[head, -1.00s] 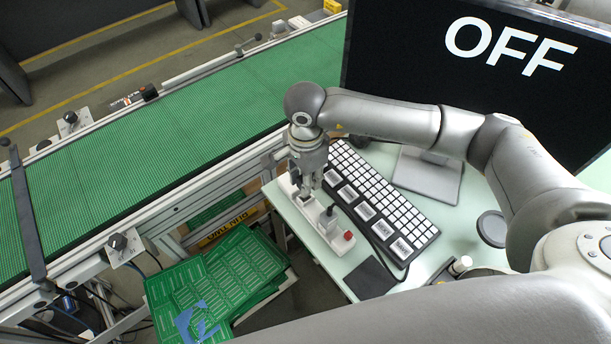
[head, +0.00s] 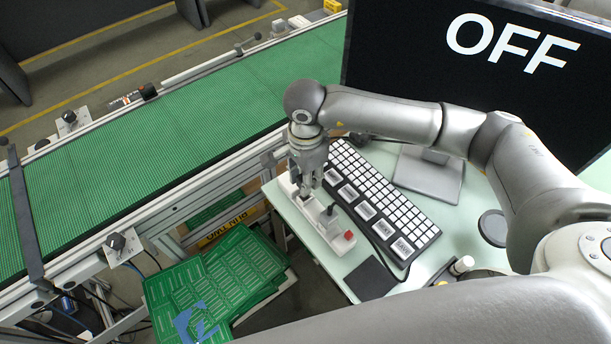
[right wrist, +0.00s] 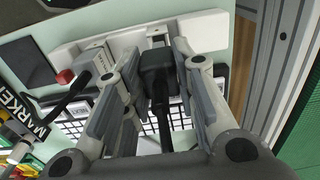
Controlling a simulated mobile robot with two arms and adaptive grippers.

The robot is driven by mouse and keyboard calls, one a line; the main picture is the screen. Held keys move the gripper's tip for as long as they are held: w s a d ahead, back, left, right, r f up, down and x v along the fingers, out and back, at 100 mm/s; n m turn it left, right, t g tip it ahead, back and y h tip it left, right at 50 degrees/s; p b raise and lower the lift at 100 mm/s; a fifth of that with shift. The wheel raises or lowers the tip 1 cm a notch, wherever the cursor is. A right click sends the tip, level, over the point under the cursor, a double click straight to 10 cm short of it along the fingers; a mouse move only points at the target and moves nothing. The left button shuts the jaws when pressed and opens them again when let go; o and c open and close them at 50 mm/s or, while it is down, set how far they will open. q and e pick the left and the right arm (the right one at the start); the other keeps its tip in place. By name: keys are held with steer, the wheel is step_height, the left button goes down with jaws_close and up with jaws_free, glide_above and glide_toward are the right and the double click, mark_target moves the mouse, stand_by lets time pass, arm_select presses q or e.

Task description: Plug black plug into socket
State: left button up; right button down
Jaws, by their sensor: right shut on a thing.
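The black plug (right wrist: 158,72) is held between the fingers of my right gripper (right wrist: 157,62), its cable running back toward the wrist. In the head view my right gripper (head: 305,184) points down over the far end of the white socket strip (head: 331,238). The strip also shows in the right wrist view (right wrist: 205,35), just beyond the plug. I cannot tell whether the plug's prongs are in a socket. Another plug (right wrist: 97,60), grey, sits in the strip between my gripper and the red switch (head: 348,235). My left gripper is out of view.
A keyboard-like panel (head: 385,200) lies right beside the strip. A monitor (head: 480,75) behind reads OFF. A dark pad (head: 371,278) lies near the strip's front end. Green boards (head: 215,278) are stacked left of the table, by a green conveyor (head: 130,150).

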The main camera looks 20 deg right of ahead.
steer(key=shift+b, duration=0.55)
stand_by(0.9)
steer(key=shift+f+b, duration=2.15)
steer(key=shift+b, duration=0.4)
steer(key=c, duration=1.1)
jaws_free()
steer(key=shift+r, duration=0.1)
step_height(320, 180, up, 12)
steer(key=shift+s, duration=0.15)
